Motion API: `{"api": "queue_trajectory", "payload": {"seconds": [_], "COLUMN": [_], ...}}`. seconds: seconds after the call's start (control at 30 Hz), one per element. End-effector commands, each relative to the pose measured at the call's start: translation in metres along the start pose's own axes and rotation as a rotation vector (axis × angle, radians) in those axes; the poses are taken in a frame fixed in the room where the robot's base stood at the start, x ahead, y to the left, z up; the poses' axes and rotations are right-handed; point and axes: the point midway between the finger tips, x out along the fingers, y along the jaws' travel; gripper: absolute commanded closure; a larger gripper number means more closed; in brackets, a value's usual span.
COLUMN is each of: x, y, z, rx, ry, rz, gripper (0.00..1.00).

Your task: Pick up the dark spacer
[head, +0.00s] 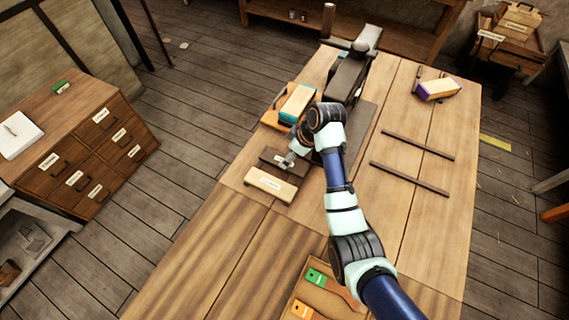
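The dark spacer appears to be the dark brown block (273,157) on the wooden bench (228,228), left of my arm in the head view. A pale labelled block (269,186) lies just in front of it. My gripper (287,162) is at the dark block, over its right part, and covers some of it. The gripper is small here. I cannot tell whether its fingers are open or shut, or whether they touch the block.
A teal-and-tan block (298,103) lies behind the dark block. The dark press (347,76) stands at the back. Two dark rails (410,178) and a purple-and-cream block (438,89) are on the right. A tray (292,292) with coloured-tag tools is in front. The left front bench is clear.

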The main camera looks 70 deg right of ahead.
Motion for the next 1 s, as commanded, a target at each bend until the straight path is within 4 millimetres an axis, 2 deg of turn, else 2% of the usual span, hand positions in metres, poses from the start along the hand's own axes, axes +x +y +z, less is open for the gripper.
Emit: {"api": "queue_trajectory", "payload": {"seconds": [0.1,0.3,0.4,0.63,0.67,1.0], "x": [0.006,0.042,0.052,0.053,0.053,0.053], "y": [0.0,0.0,0.0,0.0,0.0,0.0], "z": [0.001,0.007,0.007,0.006,0.006,0.006], "rx": [0.0,-0.001,0.0,0.0,0.0,0.0], "ry": [0.001,0.0,0.001,0.001,0.001,0.001], "rz": [0.001,0.0,0.001,0.002,0.002,0.002], "gripper": [0.12,0.12,0.12,0.12,0.16,0.72]}}
